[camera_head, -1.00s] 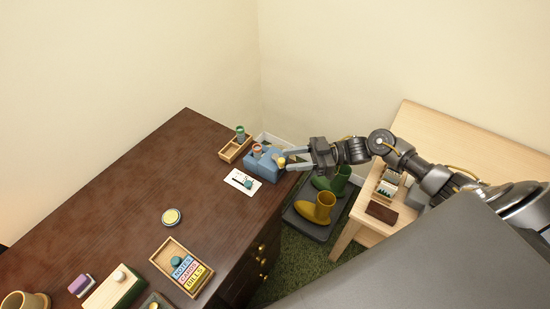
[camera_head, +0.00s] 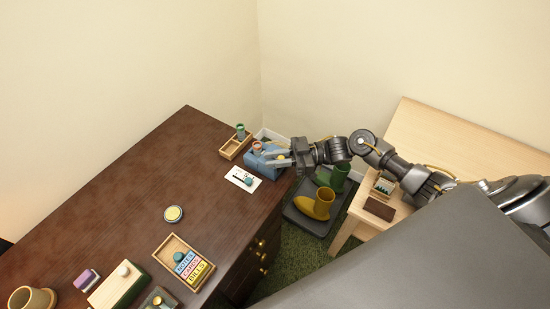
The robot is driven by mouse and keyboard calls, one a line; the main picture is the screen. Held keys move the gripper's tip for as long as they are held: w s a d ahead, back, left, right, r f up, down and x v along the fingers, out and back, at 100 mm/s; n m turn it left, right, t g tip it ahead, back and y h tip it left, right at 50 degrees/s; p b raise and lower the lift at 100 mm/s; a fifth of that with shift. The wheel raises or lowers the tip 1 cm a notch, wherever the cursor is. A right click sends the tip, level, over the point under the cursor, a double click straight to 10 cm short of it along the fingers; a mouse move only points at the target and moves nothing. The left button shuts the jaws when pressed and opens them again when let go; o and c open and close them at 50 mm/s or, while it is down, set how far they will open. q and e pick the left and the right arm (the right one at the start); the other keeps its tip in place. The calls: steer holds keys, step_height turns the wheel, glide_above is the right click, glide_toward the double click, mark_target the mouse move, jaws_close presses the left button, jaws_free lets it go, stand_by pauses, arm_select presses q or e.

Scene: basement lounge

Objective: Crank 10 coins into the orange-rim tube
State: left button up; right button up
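A blue coin machine (camera_head: 257,164) stands at the right end of the dark desk. A tube with an orange rim (camera_head: 257,147) stands at its top. A small yellow knob (camera_head: 280,156) shows on the machine's right side. My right gripper (camera_head: 277,157) is at the machine, one finger on each side of the knob. I cannot tell whether the fingers press on it. No coins can be made out in the tube at this size. My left gripper is out of view.
A wooden tray (camera_head: 229,152) with a green-rimmed tube (camera_head: 240,131) is beside the machine. A white card (camera_head: 236,180) lies in front. A pale bench (camera_head: 470,135) is at right. The desk's middle is mostly clear.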

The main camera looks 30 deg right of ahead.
jaws_close()
steer(key=shift+r+p, duration=0.1)
steer(key=shift+p, duration=0.35)
steer(key=shift+w+a+m+t+h+p, duration=0.35)
steer(key=shift+w+m+t+h+p, duration=0.1)
steer(key=shift+m+t+h+p, duration=1.2)
steer(key=shift+w+a+m+t+h+p, duration=0.4)
steer(key=shift+m+t+h+p, duration=1.15)
steer(key=shift+t, duration=0.35)
steer(key=shift+w+a+m+t+h+p, duration=0.35)
steer(key=shift+w+m+t+h+p, duration=0.1)
steer(key=shift+m+t+h+p, duration=1.2)
steer(key=o, duration=0.8)
jaws_free()
steer(key=shift+w, duration=0.1)
